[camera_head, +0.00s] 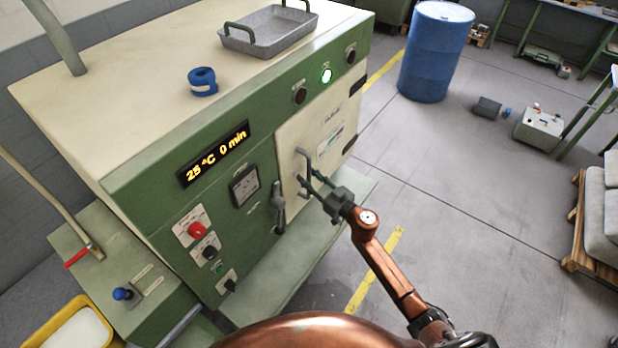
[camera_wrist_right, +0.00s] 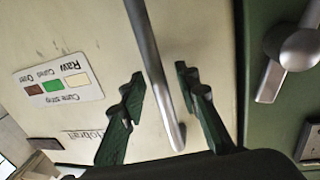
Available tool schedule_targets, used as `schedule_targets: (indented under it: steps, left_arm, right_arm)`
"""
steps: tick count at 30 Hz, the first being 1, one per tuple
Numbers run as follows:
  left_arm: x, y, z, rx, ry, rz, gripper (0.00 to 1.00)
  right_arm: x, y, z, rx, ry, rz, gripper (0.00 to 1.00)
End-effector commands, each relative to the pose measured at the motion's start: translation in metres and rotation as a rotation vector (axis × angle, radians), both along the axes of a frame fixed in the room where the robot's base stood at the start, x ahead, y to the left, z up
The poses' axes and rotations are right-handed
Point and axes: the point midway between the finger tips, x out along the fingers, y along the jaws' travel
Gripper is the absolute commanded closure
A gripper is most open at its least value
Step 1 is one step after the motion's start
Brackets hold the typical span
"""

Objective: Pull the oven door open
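The oven door (camera_head: 312,124) is a cream panel in the green front of the oven (camera_head: 150,215), and it looks closed. A grey bar handle (camera_head: 307,159) stands out from it. My right gripper (camera_head: 310,179) is at the handle. In the right wrist view, the door (camera_wrist_right: 60,35) fills the back, and the handle bar (camera_wrist_right: 152,65) runs between the two green fingers of the open gripper (camera_wrist_right: 160,78). Gaps show on both sides of the bar. A grey latch lever (camera_head: 279,208) is left of the door; it also shows in the wrist view (camera_wrist_right: 290,55). My left gripper is out of view.
A grey tray (camera_head: 268,32) and a blue tape roll (camera_head: 202,82) lie on the oven top. A green ledge (camera_head: 315,240) juts out below the door. A blue barrel (camera_head: 435,50) stands beyond; the floor (camera_head: 480,215) to the right is mostly clear.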

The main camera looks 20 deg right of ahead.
Motion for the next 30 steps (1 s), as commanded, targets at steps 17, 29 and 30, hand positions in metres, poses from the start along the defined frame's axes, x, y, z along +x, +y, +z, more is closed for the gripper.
schedule_targets:
  steps: [17, 29, 30]
  left_arm:
    - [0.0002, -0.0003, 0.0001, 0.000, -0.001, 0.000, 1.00]
    - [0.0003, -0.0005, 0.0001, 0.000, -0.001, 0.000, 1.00]
    - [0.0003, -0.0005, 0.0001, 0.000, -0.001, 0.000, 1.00]
  right_arm:
    - [-0.0004, -0.0003, -0.0002, 0.000, 0.000, 0.000, 1.00]
    - [-0.0005, -0.0003, -0.0003, 0.000, 0.000, 0.000, 1.00]
    - [-0.0008, -0.0005, -0.0004, 0.000, 0.000, 0.001, 1.00]
